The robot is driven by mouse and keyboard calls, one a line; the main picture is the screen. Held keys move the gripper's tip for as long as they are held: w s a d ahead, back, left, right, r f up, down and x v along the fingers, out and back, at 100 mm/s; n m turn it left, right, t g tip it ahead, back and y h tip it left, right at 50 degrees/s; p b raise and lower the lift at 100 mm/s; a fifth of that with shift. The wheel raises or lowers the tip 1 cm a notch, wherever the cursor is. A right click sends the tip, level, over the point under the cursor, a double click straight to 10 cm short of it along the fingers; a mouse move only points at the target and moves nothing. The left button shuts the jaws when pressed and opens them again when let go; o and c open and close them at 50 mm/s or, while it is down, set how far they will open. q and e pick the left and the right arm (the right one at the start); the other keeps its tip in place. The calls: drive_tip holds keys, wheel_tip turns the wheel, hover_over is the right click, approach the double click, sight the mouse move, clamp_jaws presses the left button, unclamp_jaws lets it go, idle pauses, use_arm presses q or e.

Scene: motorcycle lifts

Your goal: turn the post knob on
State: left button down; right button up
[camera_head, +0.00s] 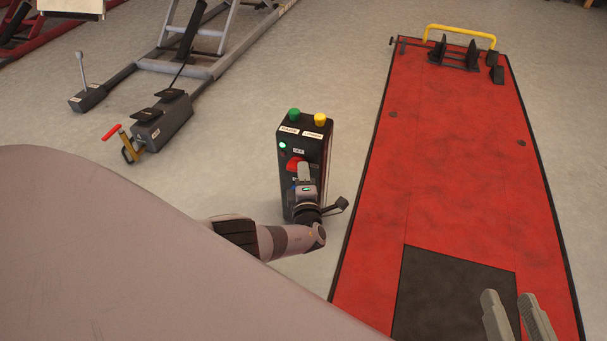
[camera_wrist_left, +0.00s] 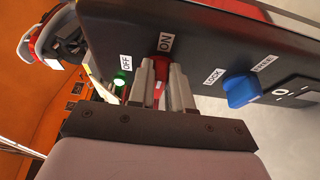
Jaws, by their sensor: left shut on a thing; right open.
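The black control post (camera_head: 306,140) stands on the floor left of the red lift platform. Its red knob (camera_head: 295,163) is on the front face, partly hidden by my left gripper (camera_head: 303,172). In the left wrist view, the fingers of my left gripper (camera_wrist_left: 162,85) are shut on the red knob (camera_wrist_left: 158,92), one on each side. An ON label (camera_wrist_left: 166,42) is just beyond the knob, and an OFF label (camera_wrist_left: 125,63) is to its left. A green lamp (camera_head: 282,145) glows on the post. My right gripper (camera_head: 517,317) is open and empty over the platform.
A blue knob (camera_wrist_left: 240,90) with LOCK and FREE labels sits beside the red one. Green (camera_head: 294,114) and yellow (camera_head: 320,119) buttons top the post. The red platform (camera_head: 455,170) is to the right. A grey pedal unit (camera_head: 160,127) lies left, with clear floor between.

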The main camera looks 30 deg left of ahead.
use_arm(q)
drive_tip(key=shift+a, duration=0.1)
idle(0.4)
drive_tip(key=c, duration=1)
unclamp_jaws()
drive_tip(key=shift+c, duration=0.2)
use_arm(e)
drive_tip(key=shift+s+d, duration=0.1)
